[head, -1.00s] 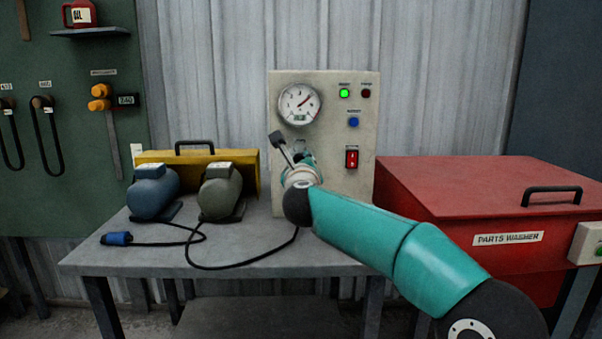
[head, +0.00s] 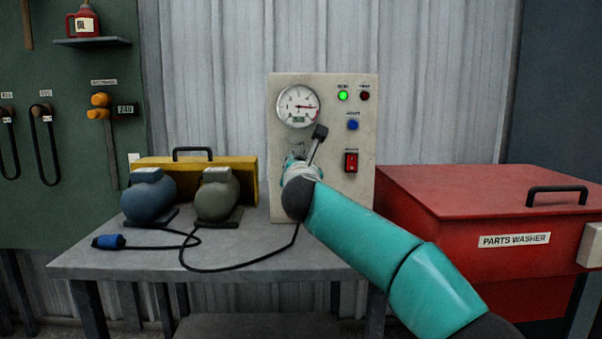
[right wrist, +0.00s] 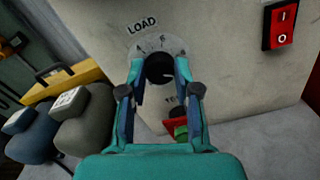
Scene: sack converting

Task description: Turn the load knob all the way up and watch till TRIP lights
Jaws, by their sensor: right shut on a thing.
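The LOAD knob (right wrist: 159,69) is black and sits on a grey dial on the pale test panel (head: 325,90). My right gripper (right wrist: 161,74) is shut on it, one finger on each side. In the head view my right wrist hides the knob. The round gauge (head: 298,106) at the panel's top left has its needle pointing right. A green lamp (head: 343,95) is lit. The dark red lamp (head: 364,96) beside it is unlit; its label is too small to read. My left gripper is out of view.
Below the lamps are a blue button (head: 352,125) and a red rocker switch (head: 351,162). Two motors, blue (head: 148,196) and grey-green (head: 217,196), stand on the bench left of the panel. A cable crosses the bench. A red parts washer (head: 470,195) stands right.

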